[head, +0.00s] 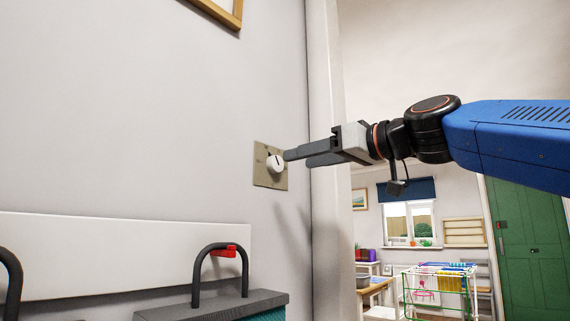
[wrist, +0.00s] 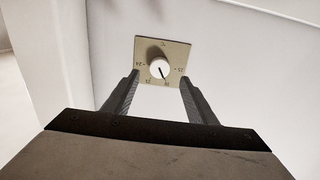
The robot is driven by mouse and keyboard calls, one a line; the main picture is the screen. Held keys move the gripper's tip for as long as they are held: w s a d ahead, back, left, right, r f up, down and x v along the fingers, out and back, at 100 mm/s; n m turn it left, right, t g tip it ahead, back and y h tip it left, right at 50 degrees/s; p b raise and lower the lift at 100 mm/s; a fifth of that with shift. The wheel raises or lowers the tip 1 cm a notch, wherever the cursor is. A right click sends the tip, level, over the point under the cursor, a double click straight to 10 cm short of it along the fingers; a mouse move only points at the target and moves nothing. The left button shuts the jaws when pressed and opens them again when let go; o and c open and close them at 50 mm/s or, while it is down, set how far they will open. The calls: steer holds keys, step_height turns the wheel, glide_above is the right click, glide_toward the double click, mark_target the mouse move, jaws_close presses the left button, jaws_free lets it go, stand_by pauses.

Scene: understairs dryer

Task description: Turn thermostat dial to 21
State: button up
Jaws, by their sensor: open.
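The thermostat dial (head: 276,163) is a round white knob with a dark pointer line, on a beige square plate (head: 262,178) on the wall. In the wrist view the dial (wrist: 160,69) sits on the plate (wrist: 180,53), and its pointer slants down and slightly right towards a small printed mark. My gripper (head: 296,158) is just right of the dial in the head view. In the wrist view my gripper (wrist: 160,82) is open, one finger either side below the dial, with nothing between the fingers.
A black hooped handle with a red piece (head: 223,252) stands below the plate on a grey-topped item (head: 215,305). A wall corner (head: 324,150) is right of the plate. A drying rack (head: 440,285) and a green door (head: 530,245) are far behind.

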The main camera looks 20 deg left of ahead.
mark_target(278, 164)
steer(key=x, duration=0.6)
steer(key=shift+w+a, duration=0.1)
steer(key=shift+a, duration=0.15)
steer(key=c, duration=1.1)
